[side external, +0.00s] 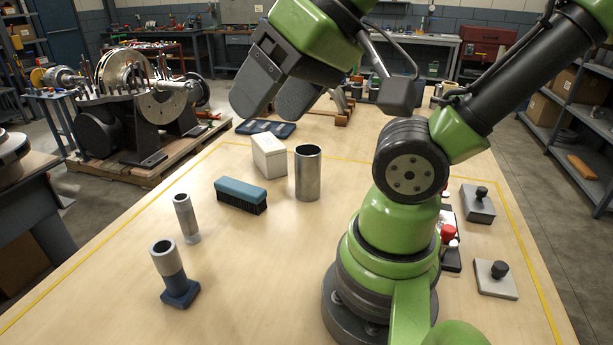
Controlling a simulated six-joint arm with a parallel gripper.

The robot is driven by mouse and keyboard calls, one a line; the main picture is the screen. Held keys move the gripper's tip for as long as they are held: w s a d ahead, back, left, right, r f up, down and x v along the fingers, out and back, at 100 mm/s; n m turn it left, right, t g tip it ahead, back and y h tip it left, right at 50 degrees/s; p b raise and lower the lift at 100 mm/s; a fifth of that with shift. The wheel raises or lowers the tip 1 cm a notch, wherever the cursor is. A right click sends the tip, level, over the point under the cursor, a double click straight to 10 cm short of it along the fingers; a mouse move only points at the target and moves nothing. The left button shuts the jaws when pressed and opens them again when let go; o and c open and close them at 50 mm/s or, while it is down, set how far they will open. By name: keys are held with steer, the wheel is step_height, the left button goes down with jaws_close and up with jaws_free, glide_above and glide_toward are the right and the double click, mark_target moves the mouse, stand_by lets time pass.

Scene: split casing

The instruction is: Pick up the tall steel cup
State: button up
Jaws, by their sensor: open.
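The tall steel cup (308,176) is a plain grey metal cylinder with a dark open top. It stands upright on the wooden table, right of a white box and a blue brush. My gripper (268,110) is in the air above the table, up and to the left of the cup. Its two broad dark grey fingers are apart, with nothing visible between them. The gripper and the cup are not touching.
The white box (269,157) and blue brush (240,194) stand close to the cup's left. A slim steel tube (185,216) and a steel cylinder on a blue base (171,272) stand further front left. Two grey blocks with black knobs (478,204) (495,278) lie at right.

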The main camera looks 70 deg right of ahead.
stand_by(0.4)
steer(key=o, duration=0.5)
steer(key=m+g+h, duration=0.2)
steer(key=g, duration=0.5)
glide_above(308, 164)
steer(key=d, duration=0.3)
step_height(308, 164, down, 15)
steer(key=shift+m, duration=0.3)
steer(key=shift+w+f, duration=0.15)
steer(key=shift+f, duration=1.5)
steer(key=shift+w+f, duration=0.15)
steer(key=shift+f, duration=1.5)
steer(key=shift+w+f, duration=0.15)
steer(key=shift+f, duration=1.5)
